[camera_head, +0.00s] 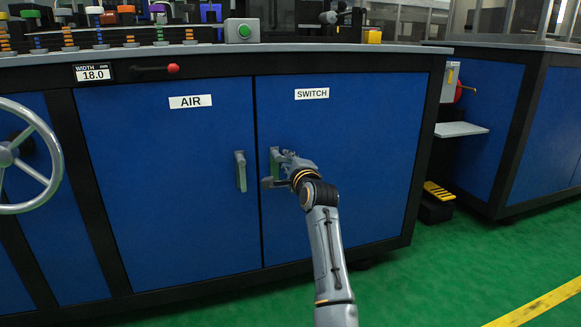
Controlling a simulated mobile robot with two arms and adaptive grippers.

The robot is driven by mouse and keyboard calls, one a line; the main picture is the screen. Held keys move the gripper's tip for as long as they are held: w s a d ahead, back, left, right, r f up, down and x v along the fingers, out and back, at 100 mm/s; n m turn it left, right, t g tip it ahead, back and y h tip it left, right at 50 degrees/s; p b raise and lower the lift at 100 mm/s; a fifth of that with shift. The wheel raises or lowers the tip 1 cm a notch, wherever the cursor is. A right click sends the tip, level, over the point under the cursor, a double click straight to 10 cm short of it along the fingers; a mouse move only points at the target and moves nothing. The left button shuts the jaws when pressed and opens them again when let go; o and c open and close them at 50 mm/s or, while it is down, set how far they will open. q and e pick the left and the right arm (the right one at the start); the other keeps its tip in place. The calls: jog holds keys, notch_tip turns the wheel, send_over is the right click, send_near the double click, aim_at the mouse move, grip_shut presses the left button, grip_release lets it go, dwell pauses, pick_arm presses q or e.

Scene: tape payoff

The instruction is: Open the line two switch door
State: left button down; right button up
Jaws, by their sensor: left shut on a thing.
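The blue door labelled SWITCH (345,190) is the right one of two doors on the front of the dark-framed machine cabinet. It looks closed, flush with the frame. Its grey upright handle (274,160) is near the door's left edge. My left gripper (274,169) is at this handle and shut on it, covering its lower part. My left arm reaches up to it from the bottom of the view. No line number shows on the door. My right gripper is not in view.
The blue AIR door (165,180) with its own handle (240,171) is just left. A handwheel (20,160) stands at far left. A grey shelf (460,129) and a black-and-yellow pedal (438,200) are at right. Green floor (440,275) is clear in front.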

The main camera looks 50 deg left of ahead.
pick_arm(q)
jog(key=shift+r+n+b, duration=0.15)
jog(key=shift+n+b, duration=0.3)
jog(key=shift+n, duration=0.55)
jog(key=shift+r+n, duration=0.15)
jog(key=shift+n, duration=0.25)
jog(key=shift+r, duration=0.1)
jog(key=shift+b, duration=0.3)
